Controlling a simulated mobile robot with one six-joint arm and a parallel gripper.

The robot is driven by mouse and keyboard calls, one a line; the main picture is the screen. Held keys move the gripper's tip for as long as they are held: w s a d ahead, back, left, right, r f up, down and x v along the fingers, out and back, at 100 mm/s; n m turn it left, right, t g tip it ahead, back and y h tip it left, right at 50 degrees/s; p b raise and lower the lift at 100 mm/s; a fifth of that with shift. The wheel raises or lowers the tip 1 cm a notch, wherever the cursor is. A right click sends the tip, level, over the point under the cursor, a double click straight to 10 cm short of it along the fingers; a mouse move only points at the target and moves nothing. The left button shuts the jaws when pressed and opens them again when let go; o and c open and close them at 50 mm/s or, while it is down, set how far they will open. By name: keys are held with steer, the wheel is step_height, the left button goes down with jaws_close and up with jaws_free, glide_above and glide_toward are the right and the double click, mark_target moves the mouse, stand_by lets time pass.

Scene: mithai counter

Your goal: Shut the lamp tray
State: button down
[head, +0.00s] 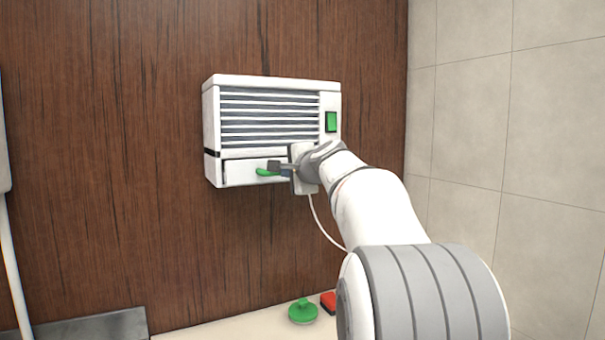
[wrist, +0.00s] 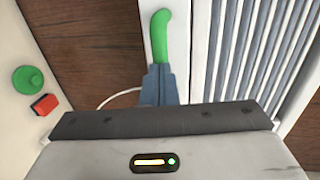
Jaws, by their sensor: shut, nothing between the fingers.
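The lamp tray (head: 239,174) is the white drawer along the bottom of a white louvred wall unit (head: 212,84). Its front looks close to flush with the unit, but I cannot tell whether a small gap stays open. The tray's white front (wrist: 178,45) also shows in the wrist view. A curved green handle (head: 264,172) is on the tray front, and it shows in the wrist view (wrist: 161,36). My gripper (head: 272,166) is shut and empty, with its fingertips (wrist: 158,72) at the handle's near end. I cannot tell whether they touch. My wrist hides the tray's right end.
A green rocker switch (head: 331,122) is on the unit's right side. A white cord (head: 320,222) hangs below. A green round knobbed object (head: 302,312) and a red block (head: 328,301) lie on the pale counter (head: 235,329). A tiled wall (head: 470,130) stands at the right.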

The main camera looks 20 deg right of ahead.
steer(key=w, duration=0.2)
steer(key=shift+w+a+r+p, duration=0.1)
steer(key=shift+w+r+p, duration=0.05)
steer(key=shift+w+p, duration=0.25)
steer(key=shift+s, duration=0.2)
steer(key=b+v, duration=0.3)
steer(key=v, duration=1)
steer(key=shift+s+b, duration=0.3)
steer(key=shift+s, duration=0.1)
steer(key=s+a+f+n+g+y, duration=0.1)
steer(key=s+a+f+n+g, duration=0.1)
steer(key=a+f, duration=0.3)
steer(key=s+a+f+n+g, duration=0.2)
steer(key=a+f+n, duration=0.1)
steer(key=f, duration=0.4)
steer(key=s+a+f+n+g, duration=0.2)
steer(key=s+f+n+g, duration=0.1)
steer(key=s+f, duration=0.5)
steer(key=s+a+f+n+g+h, duration=0.1)
steer(key=s+a+f+n+g, duration=0.2)
steer(key=s+f+n, duration=0.2)
steer(key=s+a+f+n+g, duration=0.2)
steer(key=s+a+f+n, duration=0.1)
steer(key=s+f, duration=0.8)
step_height(320, 180, down, 5)
steer(key=shift+f+n+g+h, duration=0.15)
steer(key=shift+n+g+h, duration=0.25)
steer(key=shift+n, duration=0.3)
